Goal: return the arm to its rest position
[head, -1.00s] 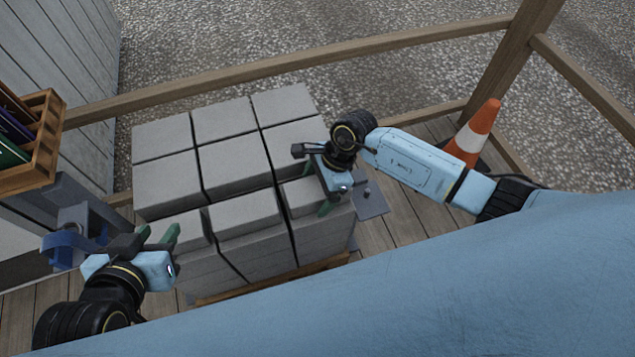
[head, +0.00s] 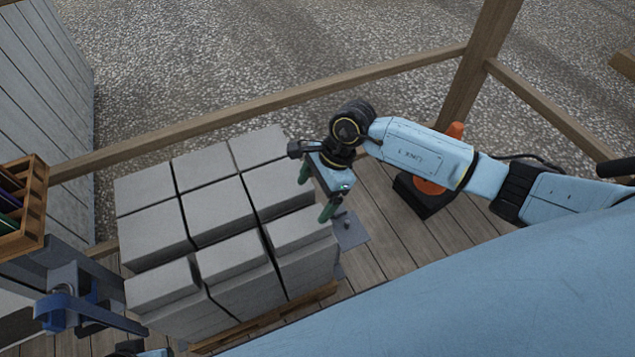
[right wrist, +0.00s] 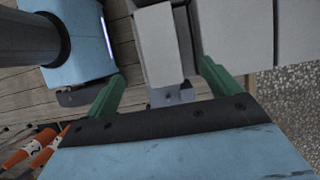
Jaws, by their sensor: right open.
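The blocks stand on a wooden pallet (head: 317,300). A grey plate (head: 350,233) lies on the deck to their right. An orange cone (head: 455,131) stands partly behind my right arm. Wooden railings (head: 270,113) border the deck. A wooden rack (head: 32,215) is at the left.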

